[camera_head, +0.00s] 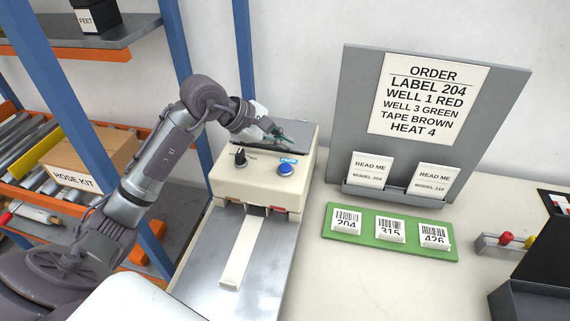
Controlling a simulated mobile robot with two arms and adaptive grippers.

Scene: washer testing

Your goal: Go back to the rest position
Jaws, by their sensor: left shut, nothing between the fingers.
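My left arm comes in from the left and bends over the cream machine (228,185). My left gripper (282,139) is shut and empty above the machine's dark top, behind its front panel. I cannot tell whether the fingertips touch the top. The panel has a black knob (239,157) and a blue button (286,169). A pale strip (240,252) lies on the metal plate (273,262) in front of the machine. My right gripper is not in view.
A grey board (354,95) with an order sheet (429,98) stands at the back. A green tray (346,231) holds labels 204, 315 and 426. Blue shelf posts (192,70) and a HOSE KIT box (95,152) are at the left. Bare table lies before the tray.

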